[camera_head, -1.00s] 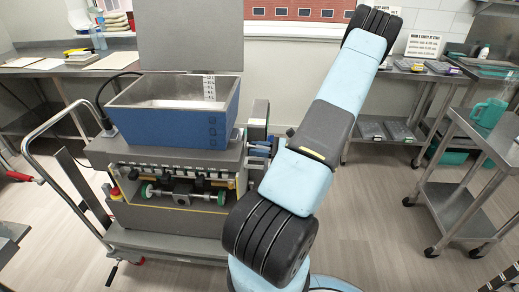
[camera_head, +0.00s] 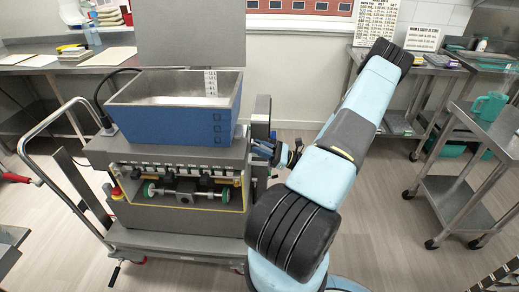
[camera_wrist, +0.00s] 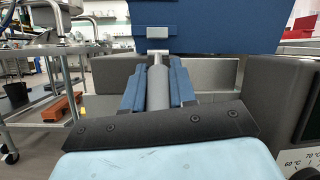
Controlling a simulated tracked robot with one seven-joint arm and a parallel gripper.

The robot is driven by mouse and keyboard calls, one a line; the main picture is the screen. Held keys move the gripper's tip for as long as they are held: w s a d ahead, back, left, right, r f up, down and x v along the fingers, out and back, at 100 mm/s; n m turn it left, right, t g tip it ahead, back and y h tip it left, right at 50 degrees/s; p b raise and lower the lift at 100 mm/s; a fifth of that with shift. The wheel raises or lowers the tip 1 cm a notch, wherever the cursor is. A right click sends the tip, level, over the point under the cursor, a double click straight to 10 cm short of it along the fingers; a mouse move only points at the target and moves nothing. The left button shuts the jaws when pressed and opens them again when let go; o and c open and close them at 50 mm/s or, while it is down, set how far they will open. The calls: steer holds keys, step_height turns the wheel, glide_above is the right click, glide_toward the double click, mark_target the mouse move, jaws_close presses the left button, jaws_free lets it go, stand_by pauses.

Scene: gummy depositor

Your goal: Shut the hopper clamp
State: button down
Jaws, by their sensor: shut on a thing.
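The blue hopper (camera_head: 170,125) sits on top of the depositor, and its lower side fills the top of the wrist view (camera_wrist: 153,14). A small pale metal catch (camera_wrist: 157,31) is on that blue side. Below it, a grey cylindrical clamp handle (camera_wrist: 158,88) runs toward the camera. My gripper (camera_wrist: 157,78) is shut on this handle, with a blue finger on each side. In the head view my gripper (camera_head: 262,148) is at the machine's right side, where its tips and the clamp are small and partly hidden. I cannot tell whether the clamp is fully closed.
The grey hopper lid (camera_head: 190,40) stands upright behind the hopper. Grey machine housing (camera_wrist: 275,95) flanks my gripper on the right in the wrist view. A steel cart (camera_head: 470,165) stands at the right. The floor between is clear.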

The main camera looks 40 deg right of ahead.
steer(key=c, duration=0.9)
jaws_free()
steer(key=shift+c, duration=0.2)
steer(key=v, duration=1.4)
steer(key=shift+f, duration=0.1)
